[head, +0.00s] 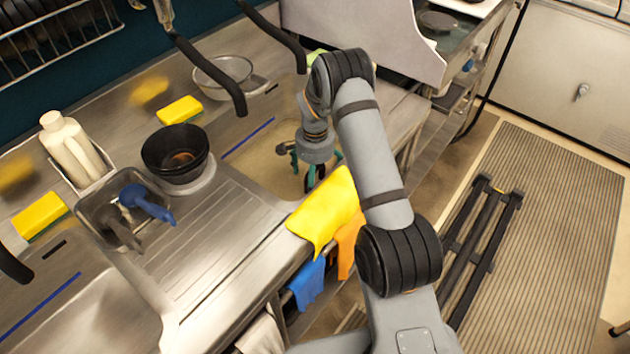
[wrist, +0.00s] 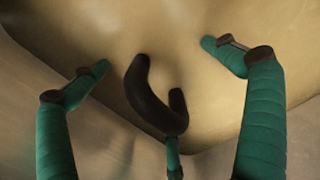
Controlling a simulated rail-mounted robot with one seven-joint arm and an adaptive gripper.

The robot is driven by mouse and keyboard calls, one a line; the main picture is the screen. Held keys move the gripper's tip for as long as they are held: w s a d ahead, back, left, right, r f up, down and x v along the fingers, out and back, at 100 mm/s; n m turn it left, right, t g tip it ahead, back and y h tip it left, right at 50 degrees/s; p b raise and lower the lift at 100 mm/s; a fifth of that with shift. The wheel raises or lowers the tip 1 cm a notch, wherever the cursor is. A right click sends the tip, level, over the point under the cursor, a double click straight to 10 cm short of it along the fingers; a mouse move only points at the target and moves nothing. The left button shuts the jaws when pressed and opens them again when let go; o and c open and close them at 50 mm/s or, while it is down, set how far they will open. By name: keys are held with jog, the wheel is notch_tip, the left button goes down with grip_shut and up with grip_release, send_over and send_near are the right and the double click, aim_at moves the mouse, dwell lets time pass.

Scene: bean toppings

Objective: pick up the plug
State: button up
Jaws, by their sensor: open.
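A dark curved handle, which appears to be the plug (wrist: 147,98), shows in the middle of the wrist view, standing out from a tan surface. My gripper (wrist: 155,56) has its green fingers spread on the left and right of it, with clear gaps on both sides. A third green finger shows just below the dark handle and is partly hidden by it. In the head view my gripper (head: 306,175) reaches down into the right-hand sink basin (head: 254,164). I cannot make out the plug in the head view. Nothing is held.
Yellow (head: 325,205), orange and blue cloths hang over the front edge beside my arm. A black bowl (head: 175,150), a blue-handled tool (head: 147,203) and a sieve (head: 222,75) stand around the basin. A black hose (head: 213,75) hangs above the sink. Basin walls surround my gripper.

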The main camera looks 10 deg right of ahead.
jog(key=c, duration=0.3)
jog(key=shift+c, duration=1.3)
jog(key=shift+s, duration=0.25)
jog(key=c, duration=0.9)
jog(key=shift+d, duration=0.1)
